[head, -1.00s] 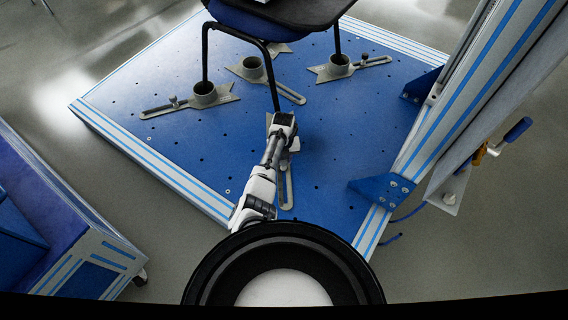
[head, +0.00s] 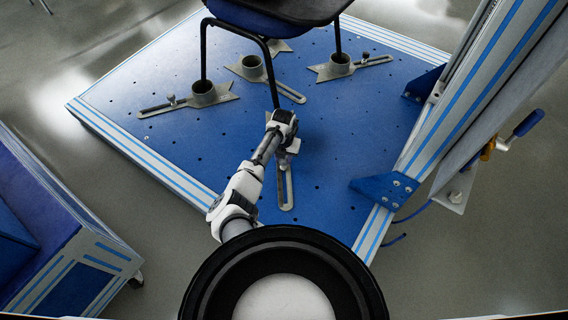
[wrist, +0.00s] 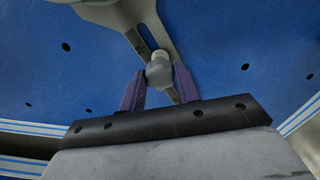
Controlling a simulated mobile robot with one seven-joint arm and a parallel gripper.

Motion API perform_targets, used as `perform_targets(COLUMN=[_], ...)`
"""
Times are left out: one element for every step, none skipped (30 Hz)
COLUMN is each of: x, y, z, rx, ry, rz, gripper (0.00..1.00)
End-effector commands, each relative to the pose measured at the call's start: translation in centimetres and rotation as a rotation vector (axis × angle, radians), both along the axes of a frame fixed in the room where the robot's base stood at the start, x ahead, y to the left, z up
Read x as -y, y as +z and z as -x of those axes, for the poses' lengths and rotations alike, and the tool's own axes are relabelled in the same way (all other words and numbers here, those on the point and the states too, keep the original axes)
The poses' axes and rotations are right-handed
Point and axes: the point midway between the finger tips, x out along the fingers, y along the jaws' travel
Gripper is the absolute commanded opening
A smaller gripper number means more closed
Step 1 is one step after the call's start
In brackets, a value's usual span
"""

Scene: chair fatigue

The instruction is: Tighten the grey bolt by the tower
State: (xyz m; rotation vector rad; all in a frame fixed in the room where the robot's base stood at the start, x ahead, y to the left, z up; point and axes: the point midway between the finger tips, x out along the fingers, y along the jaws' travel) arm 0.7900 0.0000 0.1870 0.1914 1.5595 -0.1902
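In the wrist view the grey bolt (wrist: 158,66) has a rounded head and stands on the slot of a grey slotted bracket (wrist: 158,35). The two purple fingertips of my gripper (wrist: 160,75) are on either side of the bolt, with hardly any gap. I cannot tell whether they press on it. In the head view this bracket (head: 286,190) lies on the blue plate, and my wrist hides most of its far end. The tower (head: 470,85) is the striped upright at the right.
A chair frame (head: 204,50) stands over the blue plate (head: 160,135), its legs by cup-shaped brackets. Other brackets lie at left (head: 203,93), middle (head: 252,67) and right (head: 340,64). A blue corner foot (head: 386,188) joins the tower to the plate. A striped cabinet (head: 85,265) stands front left.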

Motion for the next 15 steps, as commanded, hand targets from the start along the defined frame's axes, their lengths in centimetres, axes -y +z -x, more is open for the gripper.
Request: perform_targets(x=[-0.02,-0.02,-0.01,-0.02,-0.01,-0.01,0.00,-0.01,0.00,0.00,0.00,0.01,0.03,0.07,0.13], y=[0.14,0.13,0.11,0.09,0.08,0.06,0.05,0.03,0.02,0.01,0.01,0.03,0.06,0.11,0.18], z=[-0.11,-0.10,-0.07,-0.06,-0.04,-0.03,-0.02,0.00,0.01,0.01,0.02,0.03,0.05,0.07,0.09], rx=[0.003,0.002,0.002,0.001,0.001,0.000,0.000,0.000,-0.001,-0.001,-0.001,-0.001,-0.002,-0.002,-0.003], ry=[0.000,0.000,0.001,0.001,0.001,0.001,0.001,0.001,0.001,0.001,0.001,0.007,0.019,0.040,0.081], rz=[0.000,0.000,0.000,0.000,0.000,0.000,0.000,0.000,0.000,0.000,0.000,0.000,0.000,0.001,0.001], gripper=[0.38,0.42,0.47,0.51,0.53,0.53,0.53,0.53,0.53,0.53,0.53,0.53,0.53,0.53,0.53])
